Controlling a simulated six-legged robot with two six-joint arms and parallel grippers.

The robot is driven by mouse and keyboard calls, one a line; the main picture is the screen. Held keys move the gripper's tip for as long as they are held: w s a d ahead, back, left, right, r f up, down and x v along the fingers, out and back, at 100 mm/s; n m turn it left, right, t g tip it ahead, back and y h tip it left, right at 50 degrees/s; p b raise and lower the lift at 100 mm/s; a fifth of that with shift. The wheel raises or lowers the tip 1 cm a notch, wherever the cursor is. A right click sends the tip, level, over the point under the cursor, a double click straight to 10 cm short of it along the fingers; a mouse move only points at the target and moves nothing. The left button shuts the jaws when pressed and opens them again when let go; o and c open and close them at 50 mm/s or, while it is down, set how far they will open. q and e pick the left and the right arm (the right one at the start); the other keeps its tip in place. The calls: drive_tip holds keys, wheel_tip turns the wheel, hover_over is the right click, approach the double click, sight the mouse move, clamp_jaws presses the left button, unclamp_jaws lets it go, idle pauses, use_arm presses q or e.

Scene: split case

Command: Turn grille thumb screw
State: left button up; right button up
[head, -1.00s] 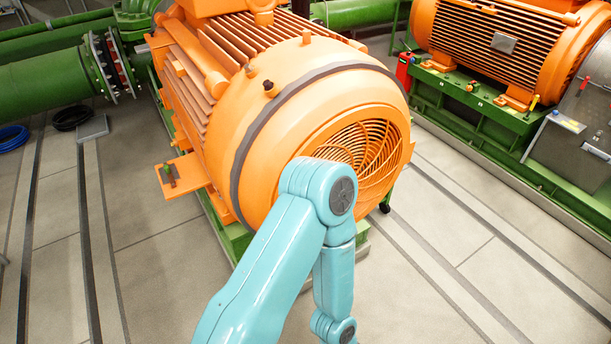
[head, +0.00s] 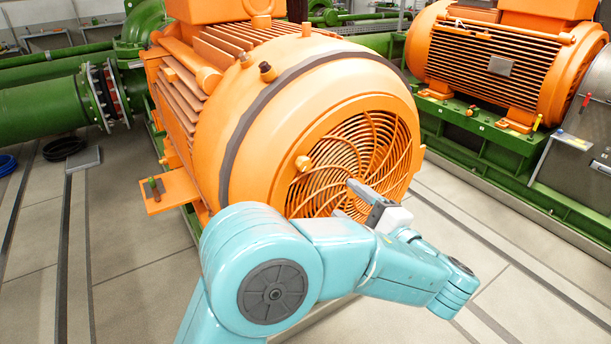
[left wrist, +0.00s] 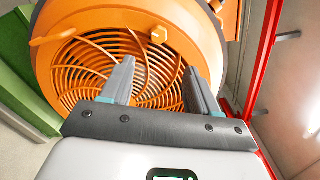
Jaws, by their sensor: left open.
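The orange motor has a round spiral grille (head: 345,150) in its end cover. A small orange knob, which looks like the thumb screw (head: 303,162), sits at the grille's upper left edge. In the left wrist view a pale orange knob (left wrist: 158,35), likely the same screw, shows beyond the fingertips, roughly centred between them. My left gripper (head: 345,198) is in front of the grille, lower right of the screw and apart from it. Its two grey fingers (left wrist: 159,68) are open with nothing between them. My right gripper is not in view.
An orange lug (left wrist: 52,37) sticks out at the grille's left in the left wrist view. A red frame (left wrist: 262,60) stands at the right there. A second orange motor (head: 490,60) on a green base is at the back right. The floor in front is clear.

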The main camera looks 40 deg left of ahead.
sight(305, 165)
use_arm(q)
drive_tip(key=p+x, duration=0.2)
drive_tip(key=x, duration=1.3)
drive_tip(key=shift+p, duration=0.35)
drive_tip(key=shift+s+a, duration=0.1)
drive_tip(key=shift+s, duration=0.05)
drive_tip(key=c, duration=1)
drive_tip(key=shift+m, duration=1.3)
drive_tip(key=shift+c, duration=0.2)
drive_tip(key=o, duration=1)
drive_tip(key=shift+o, duration=0.2)
